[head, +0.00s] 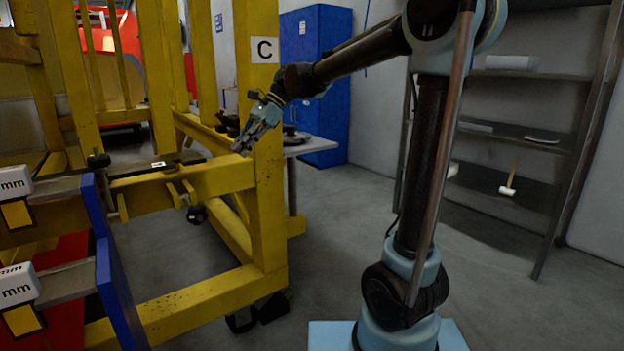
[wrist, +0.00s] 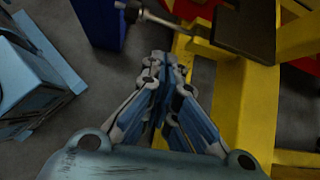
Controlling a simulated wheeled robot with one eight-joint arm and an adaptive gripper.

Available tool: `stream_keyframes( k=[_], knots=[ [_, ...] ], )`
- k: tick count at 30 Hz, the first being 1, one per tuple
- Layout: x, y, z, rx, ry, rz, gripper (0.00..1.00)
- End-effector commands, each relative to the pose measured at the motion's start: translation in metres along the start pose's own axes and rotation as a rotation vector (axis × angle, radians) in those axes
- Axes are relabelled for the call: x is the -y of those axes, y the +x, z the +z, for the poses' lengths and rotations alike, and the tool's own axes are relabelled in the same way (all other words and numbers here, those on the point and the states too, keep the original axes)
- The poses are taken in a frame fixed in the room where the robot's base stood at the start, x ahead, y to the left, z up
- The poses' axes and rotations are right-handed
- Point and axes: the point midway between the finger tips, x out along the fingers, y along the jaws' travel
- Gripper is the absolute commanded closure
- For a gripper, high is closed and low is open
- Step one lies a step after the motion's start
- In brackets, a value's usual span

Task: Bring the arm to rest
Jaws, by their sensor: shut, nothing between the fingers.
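My gripper (head: 243,148) is at the end of my raised arm, in front of the yellow post with the "C" sign (head: 264,50) in the head view. Its fingers point down and to the left. In the wrist view my gripper (wrist: 164,62) is shut with its fingertips together and holds nothing. Beyond the fingertips the wrist view shows the yellow frame (wrist: 262,100) and a dark flat plate (wrist: 245,28) on it.
The yellow frame (head: 190,310) fills the left side, with blue-edged shelves (head: 118,265) in front of it. A blue cabinet (head: 318,85) and a grey table (head: 312,146) stand behind. A shelf rack (head: 525,135) with a mallet (head: 508,186) is at right.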

Motion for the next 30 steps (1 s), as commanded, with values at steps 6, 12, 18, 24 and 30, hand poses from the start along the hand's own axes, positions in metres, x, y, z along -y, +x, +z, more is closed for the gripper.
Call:
stream_keyframes(
  k=[6, 12, 18, 24, 30],
  knots=[
    [-0.065, -0.020, -0.054, -0.138, -0.158, -0.052, 1.00],
    [-0.126, -0.029, -0.102, -0.273, -0.304, -0.061, 1.00],
    [-0.189, -0.029, -0.147, -0.409, -0.447, -0.035, 1.00],
    [-0.253, -0.022, -0.190, -0.540, -0.581, 0.026, 1.00],
    [-0.315, -0.007, -0.232, -0.658, -0.708, 0.123, 1.00]
  ],
)
